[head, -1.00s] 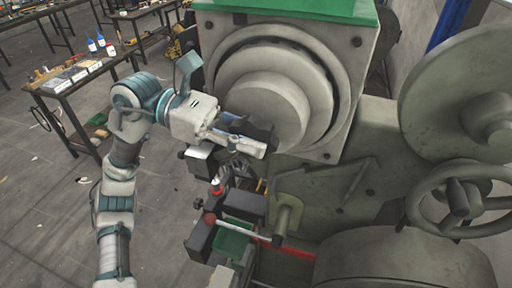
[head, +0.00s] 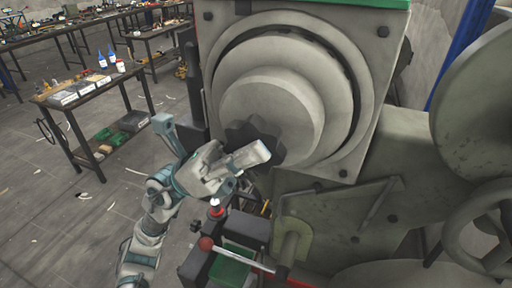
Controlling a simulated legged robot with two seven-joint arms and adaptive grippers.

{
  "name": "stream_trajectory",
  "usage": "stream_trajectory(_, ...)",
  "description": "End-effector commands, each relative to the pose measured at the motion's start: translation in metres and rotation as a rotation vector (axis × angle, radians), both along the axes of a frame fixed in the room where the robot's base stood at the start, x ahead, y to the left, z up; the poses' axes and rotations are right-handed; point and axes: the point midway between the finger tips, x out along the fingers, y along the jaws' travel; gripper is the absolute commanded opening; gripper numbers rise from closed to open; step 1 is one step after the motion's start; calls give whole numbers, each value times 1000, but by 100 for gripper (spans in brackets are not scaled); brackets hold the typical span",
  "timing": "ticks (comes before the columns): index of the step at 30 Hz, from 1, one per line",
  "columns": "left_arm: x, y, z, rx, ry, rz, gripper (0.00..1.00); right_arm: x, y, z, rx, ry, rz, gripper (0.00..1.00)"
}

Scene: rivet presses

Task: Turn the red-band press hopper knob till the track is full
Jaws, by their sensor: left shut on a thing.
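The press hopper (head: 268,98) is a large stepped grey drum on the front of the machine. A dark lobed knob (head: 243,130) sits at its centre, partly hidden by my left gripper (head: 256,153). My left gripper reaches in from the lower left and is shut on the knob's lower edge. A red band (head: 292,281) shows low on the press, near the bottom edge. I cannot make out the track or how full it is. My right gripper is not in view.
Below the gripper are a red ball-ended lever (head: 206,243) and a green tray (head: 232,267). A handwheel (head: 478,235) stands at the right. Workbenches with bottles and boxes (head: 92,88) stand at the back left. Grey floor (head: 60,220) is open at left.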

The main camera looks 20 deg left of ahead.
Motion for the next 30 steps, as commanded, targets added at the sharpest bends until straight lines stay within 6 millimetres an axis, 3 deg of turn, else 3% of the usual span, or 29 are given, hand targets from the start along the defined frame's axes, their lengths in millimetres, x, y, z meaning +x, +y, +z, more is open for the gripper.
stream_trajectory(12, 1, -1, -2, -193, 10, 0, 0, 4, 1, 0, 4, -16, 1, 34)
stream_trajectory(29, 1, -1, -2, -223, 11, 1, 0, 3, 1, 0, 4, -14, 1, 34)
stream_trajectory(30, 1, -1, -2, -223, 11, 1, 28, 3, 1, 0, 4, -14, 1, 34)
